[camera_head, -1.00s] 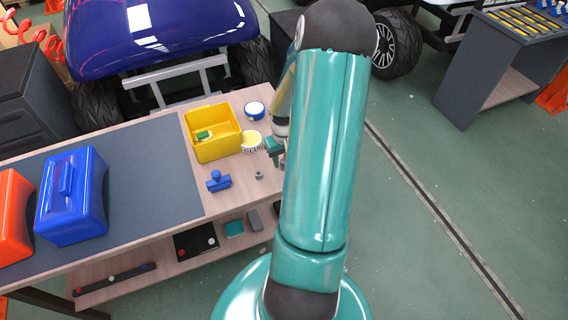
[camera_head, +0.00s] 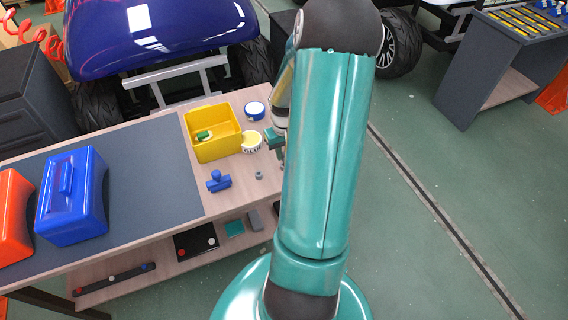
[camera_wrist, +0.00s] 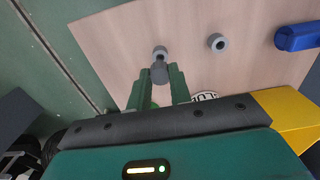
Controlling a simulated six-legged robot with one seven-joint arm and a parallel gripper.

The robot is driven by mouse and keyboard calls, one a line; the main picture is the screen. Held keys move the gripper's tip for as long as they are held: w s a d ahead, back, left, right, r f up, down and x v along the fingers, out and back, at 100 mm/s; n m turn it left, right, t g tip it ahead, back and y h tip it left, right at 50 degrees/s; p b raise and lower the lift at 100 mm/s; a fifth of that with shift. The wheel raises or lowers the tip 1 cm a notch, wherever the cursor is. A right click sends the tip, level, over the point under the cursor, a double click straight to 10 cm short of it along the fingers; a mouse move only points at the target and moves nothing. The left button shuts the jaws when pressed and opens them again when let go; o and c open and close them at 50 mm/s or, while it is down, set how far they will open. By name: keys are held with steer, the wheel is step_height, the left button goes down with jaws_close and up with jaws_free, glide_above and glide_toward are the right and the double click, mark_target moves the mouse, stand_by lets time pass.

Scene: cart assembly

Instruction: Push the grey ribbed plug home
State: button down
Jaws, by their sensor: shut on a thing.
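My gripper (camera_wrist: 160,76) has its two green fingers closed around a small dark grey plug (camera_wrist: 159,71) in the wrist view. Ribs on the plug are too small to make out. Just past the plug is a grey round piece with a dark centre (camera_wrist: 160,52). I cannot tell whether the plug touches it or enters it. A second grey ring-like piece (camera_wrist: 217,42) lies apart, to the right. It also shows on the bench in the head view (camera_head: 258,175). In the head view my gripper (camera_head: 275,140) is partly hidden by my arm, and the plug is not clear.
A yellow bin (camera_head: 190,145), two round white-edged pieces (camera_head: 255,110) (camera_head: 251,141) and a blue part (camera_head: 218,181) are on the bench near my gripper. A blue box (camera_head: 72,200) is further left. The bench's right edge is close; the floor lies beyond.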

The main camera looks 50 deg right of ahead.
steer(key=shift+r, duration=0.5)
